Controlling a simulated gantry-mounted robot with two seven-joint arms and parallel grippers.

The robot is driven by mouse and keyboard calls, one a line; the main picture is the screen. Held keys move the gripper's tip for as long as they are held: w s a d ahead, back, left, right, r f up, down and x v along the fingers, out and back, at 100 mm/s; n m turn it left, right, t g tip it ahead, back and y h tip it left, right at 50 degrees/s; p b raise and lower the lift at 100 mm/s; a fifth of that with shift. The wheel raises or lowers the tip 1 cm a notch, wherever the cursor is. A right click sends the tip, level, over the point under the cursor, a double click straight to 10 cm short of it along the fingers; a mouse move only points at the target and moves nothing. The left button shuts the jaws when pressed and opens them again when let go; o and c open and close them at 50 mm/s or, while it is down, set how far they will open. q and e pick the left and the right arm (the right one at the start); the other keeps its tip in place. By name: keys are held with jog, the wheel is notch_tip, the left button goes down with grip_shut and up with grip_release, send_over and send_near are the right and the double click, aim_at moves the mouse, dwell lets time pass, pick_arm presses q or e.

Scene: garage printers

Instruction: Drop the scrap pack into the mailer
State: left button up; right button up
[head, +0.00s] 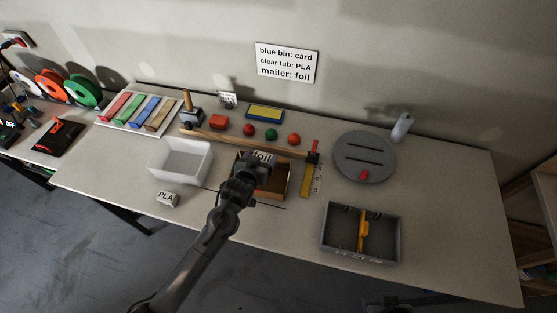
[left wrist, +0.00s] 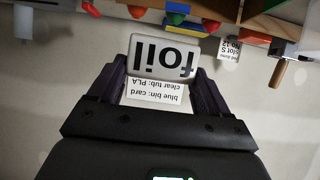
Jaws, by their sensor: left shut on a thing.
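The scrap pack (head: 265,156) is a small white block marked "foil". My left gripper (head: 257,166) is shut on it. The left wrist view shows the pack (left wrist: 163,58) between both fingers, its label upside down. The mailer (head: 285,188) appears as a brown open box on the table. My gripper and the pack overlap it in the head view and hide part of its inside; the height of the pack above it is hard to tell.
A clear white tub (head: 180,175) stands left of the mailer, with a PLA block (head: 167,198) in front. A wooden bar (head: 240,141) lies behind. A yellow ruler (head: 305,181), grey disc (head: 364,158) and divided grey bin (head: 335,240) are to the right. A wall sign (head: 287,63) pairs mailer with foil.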

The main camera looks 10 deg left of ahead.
pick_arm(q)
jog(key=a, duration=0.2)
jog(key=shift+w+a+r+p, duration=0.1)
jog(key=shift+a+r+p, duration=0.2)
jog(key=shift+a+p, duration=0.1)
jog(key=shift+a+f, duration=0.1)
jog(key=shift+a, duration=0.05)
notch_tip(320, 180, down, 6)
jog(key=b, duration=0.7)
jog(key=shift+r, duration=0.2)
pick_arm(e)
notch_tip(320, 180, down, 5)
jog(key=shift+f, duration=0.2)
pick_arm(q)
jog(key=o, duration=1.1)
jog(key=shift+c, duration=0.2)
jog(key=p+v, duration=0.1)
jog(key=v, duration=0.9)
jog(key=shift+s+r, duration=0.2)
jog(key=shift+s, duration=0.2)
pick_arm(e)
jog(key=shift+r, duration=0.5)
